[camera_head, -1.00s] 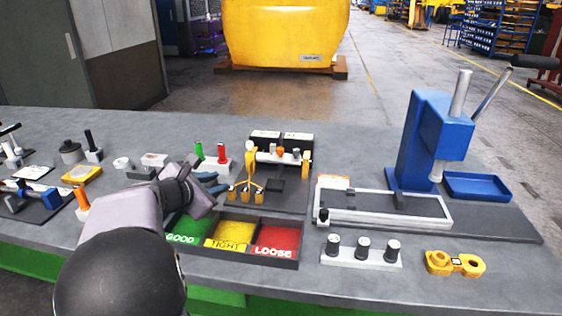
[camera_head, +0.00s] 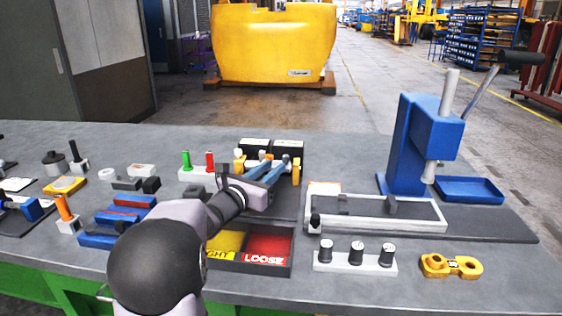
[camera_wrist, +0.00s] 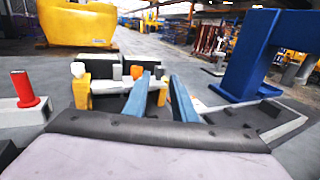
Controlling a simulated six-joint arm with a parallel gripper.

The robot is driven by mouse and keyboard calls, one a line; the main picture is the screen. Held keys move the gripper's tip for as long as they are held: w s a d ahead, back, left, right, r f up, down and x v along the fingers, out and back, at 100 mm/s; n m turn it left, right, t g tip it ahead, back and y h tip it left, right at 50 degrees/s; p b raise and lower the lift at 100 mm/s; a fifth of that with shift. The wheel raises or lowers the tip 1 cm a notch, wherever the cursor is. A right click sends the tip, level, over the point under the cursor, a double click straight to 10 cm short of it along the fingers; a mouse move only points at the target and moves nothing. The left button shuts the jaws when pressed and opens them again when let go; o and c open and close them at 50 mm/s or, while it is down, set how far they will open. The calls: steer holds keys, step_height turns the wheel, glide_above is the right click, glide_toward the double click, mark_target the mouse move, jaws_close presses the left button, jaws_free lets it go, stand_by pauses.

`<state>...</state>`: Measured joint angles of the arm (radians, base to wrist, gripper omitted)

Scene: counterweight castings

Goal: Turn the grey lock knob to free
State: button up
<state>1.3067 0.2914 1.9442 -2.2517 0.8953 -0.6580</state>
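The yellow-posted fixture (camera_head: 297,173) stands near the back middle of the bench. In the wrist view, a small grey knob (camera_wrist: 159,72) shows on its crossbar, with an orange knob (camera_wrist: 137,72) to its left and another grey piece (camera_wrist: 117,73) further left. I cannot tell for sure which grey piece is the lock knob, nor read its setting. My gripper (camera_head: 271,168) is over the fixture and hides much of it in the head view. Its two blue fingers, apart and empty, also show in the wrist view (camera_wrist: 160,84), pointing towards the right grey knob. Contact is not visible.
A tray with yellow and red LOOSE sections (camera_head: 268,268) lies in front, partly covered by my arm. A blue press (camera_head: 405,150) and a slide frame (camera_head: 375,215) stand to the right. Red and green pegs (camera_head: 197,172) stand left of the fixture.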

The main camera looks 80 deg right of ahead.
mark_target(284, 159)
steer(key=shift+p+x, duration=0.55)
steer(key=shift+x, duration=2.25)
steer(key=shift+c, duration=0.5)
